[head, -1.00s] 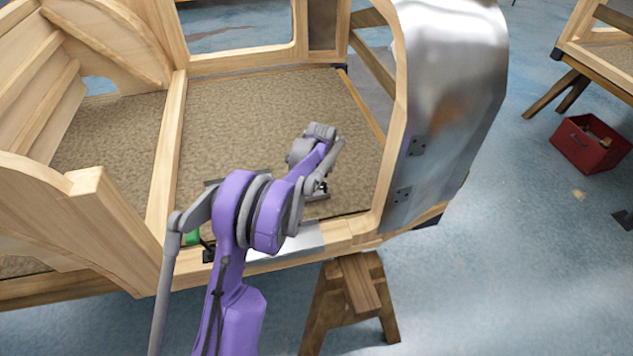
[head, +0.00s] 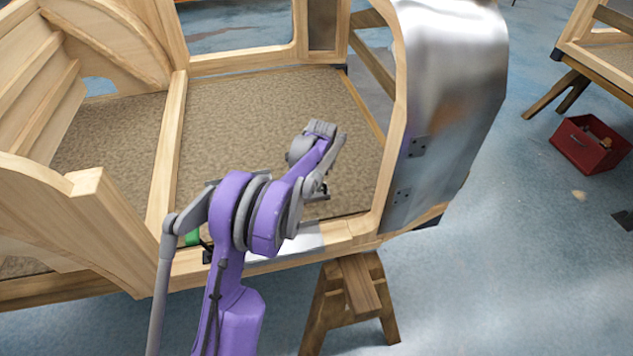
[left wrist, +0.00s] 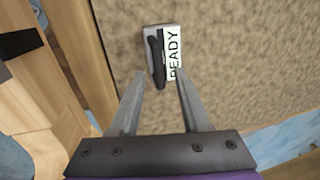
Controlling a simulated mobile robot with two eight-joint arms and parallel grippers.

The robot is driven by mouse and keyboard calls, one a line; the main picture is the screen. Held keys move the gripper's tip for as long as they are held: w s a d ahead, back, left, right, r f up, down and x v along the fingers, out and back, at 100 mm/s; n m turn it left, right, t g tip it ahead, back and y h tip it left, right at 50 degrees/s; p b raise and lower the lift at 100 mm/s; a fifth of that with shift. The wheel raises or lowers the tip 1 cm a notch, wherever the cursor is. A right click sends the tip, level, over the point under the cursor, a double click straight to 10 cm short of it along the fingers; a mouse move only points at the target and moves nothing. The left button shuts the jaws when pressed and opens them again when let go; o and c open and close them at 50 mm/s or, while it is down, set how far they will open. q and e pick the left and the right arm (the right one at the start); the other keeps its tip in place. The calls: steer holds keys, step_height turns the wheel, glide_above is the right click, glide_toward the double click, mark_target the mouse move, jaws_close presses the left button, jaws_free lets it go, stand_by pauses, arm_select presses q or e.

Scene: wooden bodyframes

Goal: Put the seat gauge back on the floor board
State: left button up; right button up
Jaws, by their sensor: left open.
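The seat gauge (left wrist: 157,62), a small grey block with a black handle, shows in the left wrist view on the brown floor board (left wrist: 230,60). A white label reading "READY" (left wrist: 173,55) is at its right side. My left gripper (left wrist: 161,74) is open, with its fingertips to either side of the gauge's near end. I cannot tell whether they touch it. The floor board (head: 260,110) lies inside the wooden frame. My right gripper is not in view.
Wooden frame rails (head: 165,150) border the floor board. A curved metal panel (head: 450,100) stands at its right. A wooden trestle (head: 350,300) is under the front edge. A red toolbox (head: 590,145) is on the blue floor. The back of the board is clear.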

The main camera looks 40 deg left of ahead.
arm_select(q)
step_height(320, 180, up, 10)
steer(key=s+d, duration=0.1)
steer(key=d, duration=0.1)
steer(key=s+d+r+n+t, duration=0.2)
steer(key=s+d+r+n, duration=0.15)
steer(key=s+d, duration=0.85)
steer(key=s+d+f+n+h, duration=0.1)
steer(key=s+d+f+n, duration=0.1)
steer(key=s+d, duration=0.4)
steer(key=s+d+f+n+t, duration=0.1)
steer(key=s+d+f+n, duration=0.1)
steer(key=s+d, duration=0.4)
steer(key=s+f, duration=0.1)
steer(key=s, duration=0.4)
steer(key=shift+f+t+h+p, duration=0.15)
steer(key=shift+t+h+p, duration=0.15)
steer(key=shift+h+p, duration=0.1)
steer(key=r+p, duration=0.2)
steer(key=w+r+p, duration=0.1)
steer(key=r+p, duration=0.1)
steer(key=r, duration=0.1)
steer(key=shift+a, duration=0.1)
